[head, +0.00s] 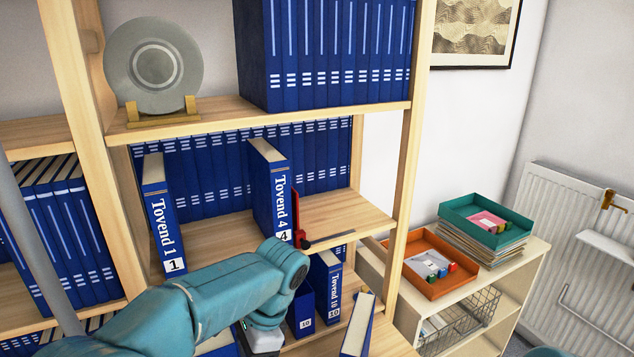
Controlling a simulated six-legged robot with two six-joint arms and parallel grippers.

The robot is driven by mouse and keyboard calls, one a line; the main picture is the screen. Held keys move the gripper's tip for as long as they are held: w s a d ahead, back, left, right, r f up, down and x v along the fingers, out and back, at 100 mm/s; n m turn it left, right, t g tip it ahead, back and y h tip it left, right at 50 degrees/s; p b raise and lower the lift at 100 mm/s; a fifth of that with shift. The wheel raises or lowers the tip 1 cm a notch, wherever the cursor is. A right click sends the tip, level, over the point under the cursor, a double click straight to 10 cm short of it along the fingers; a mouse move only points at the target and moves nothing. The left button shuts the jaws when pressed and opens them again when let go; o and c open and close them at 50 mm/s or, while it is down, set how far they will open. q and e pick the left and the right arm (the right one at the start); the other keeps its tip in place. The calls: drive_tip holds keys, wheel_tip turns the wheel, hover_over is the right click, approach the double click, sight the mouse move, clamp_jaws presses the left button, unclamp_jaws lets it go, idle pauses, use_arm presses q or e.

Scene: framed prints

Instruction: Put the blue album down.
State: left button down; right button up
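Several blue albums show, and I cannot tell which one the task means. Tovend 1 (160,218) and Tovend 4 (277,195) stand upright on the middle shelf, forward of a back row. On the lower shelf are Tovend 10 (334,290), a shorter-looking blue album (304,312) and a tilted album (357,326). My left arm crosses the front. Its wrist bends down to a grey part of my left gripper (263,341) at the bottom edge. The fingers are hidden, and a blue album with pale pages (218,345) shows partly beside it. My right gripper is out of view.
A red upright piece (298,212) stands against Tovend 4's right side. The middle shelf (340,212) has bare room to its right. A grey disc (153,66) rests on a stand above. Orange (438,287) and teal (499,237) trays sit on the right cabinet.

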use_arm(q)
drive_tip(key=a+f+n+h, duration=0.1)
drive_tip(key=a+f+n, duration=0.1)
drive_tip(key=f+n, duration=0.1)
drive_tip(key=s+a+f+n+g+h+b, duration=0.1)
drive_tip(key=a+f+n, duration=0.1)
drive_tip(key=f+n, duration=0.2)
drive_tip(key=a+f+n+g+h+b, duration=0.1)
drive_tip(key=a+f+n, duration=0.1)
drive_tip(key=f+n, duration=0.1)
drive_tip(key=shift+s+a+f+n+h, duration=0.2)
drive_tip(key=shift+a+n+h, duration=0.15)
drive_tip(key=shift+n, duration=0.35)
drive_tip(key=shift+s+a+f+n, duration=0.1)
drive_tip(key=shift+s+f+n, duration=0.1)
drive_tip(key=shift+n, duration=0.2)
drive_tip(key=shift+w+f, duration=0.1)
drive_tip(key=shift+w, duration=0.05)
